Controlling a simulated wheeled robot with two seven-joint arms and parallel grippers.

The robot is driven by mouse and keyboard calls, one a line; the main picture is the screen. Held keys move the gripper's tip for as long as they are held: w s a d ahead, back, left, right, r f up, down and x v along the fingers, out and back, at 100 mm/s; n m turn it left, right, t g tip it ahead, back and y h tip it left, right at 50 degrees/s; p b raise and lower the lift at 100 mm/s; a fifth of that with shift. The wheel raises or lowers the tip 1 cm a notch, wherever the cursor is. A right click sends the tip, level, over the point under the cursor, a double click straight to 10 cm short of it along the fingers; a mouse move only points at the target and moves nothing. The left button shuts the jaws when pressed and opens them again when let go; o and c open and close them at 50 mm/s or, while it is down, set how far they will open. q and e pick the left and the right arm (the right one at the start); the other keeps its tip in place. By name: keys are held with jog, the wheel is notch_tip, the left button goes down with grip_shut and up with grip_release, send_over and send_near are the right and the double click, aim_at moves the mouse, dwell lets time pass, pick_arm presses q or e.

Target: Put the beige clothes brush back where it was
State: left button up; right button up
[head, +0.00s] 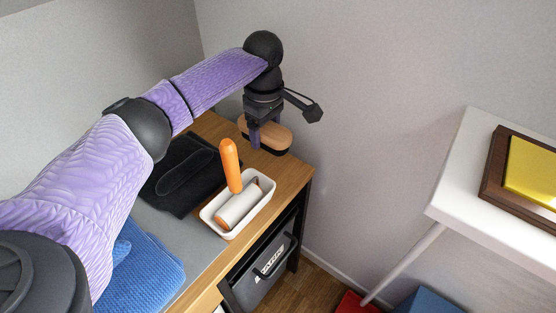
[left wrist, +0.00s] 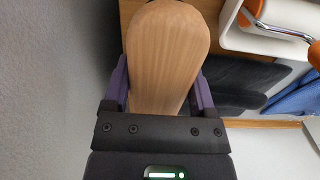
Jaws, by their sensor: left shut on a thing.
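The beige clothes brush (head: 272,137) has a pale wooden back and dark bristles facing down. It is at the far right corner of the wooden cabinet top (head: 291,178), and I cannot tell whether it rests on the wood or is slightly above it. My left gripper (head: 254,136) points down and is shut on the brush. In the left wrist view the brush (left wrist: 167,50) lies between the two purple fingers (left wrist: 161,88), its rounded end pointing up the picture. My right gripper is not in view.
A white tray (head: 261,203) holding an orange-handled lint roller (head: 238,207) stands nearer on the cabinet. Black fabric (head: 181,172) lies left of it, a blue cloth (head: 150,272) nearer still. A grey bin (head: 268,278) sits below. A white table (head: 460,190) stands at right.

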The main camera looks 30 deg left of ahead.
aim_at(266, 161)
pick_arm(q)
notch_tip(266, 161, down, 6)
jog(key=b, duration=0.3)
jog(key=shift+f, duration=0.1)
jog(key=shift+r, duration=0.3)
jog(key=shift+p, duration=0.3)
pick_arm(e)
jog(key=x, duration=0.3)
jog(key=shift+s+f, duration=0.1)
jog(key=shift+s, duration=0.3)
pick_arm(q)
jog(key=o, duration=1.1)
jog(key=shift+f, duration=0.1)
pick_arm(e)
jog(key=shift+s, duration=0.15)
pick_arm(q)
notch_tip(266, 161, up, 12)
jog(key=p, duration=0.8)
jog(key=shift+d+r, duration=0.1)
jog(key=shift+r, duration=0.15)
jog(key=shift+f, duration=0.1)
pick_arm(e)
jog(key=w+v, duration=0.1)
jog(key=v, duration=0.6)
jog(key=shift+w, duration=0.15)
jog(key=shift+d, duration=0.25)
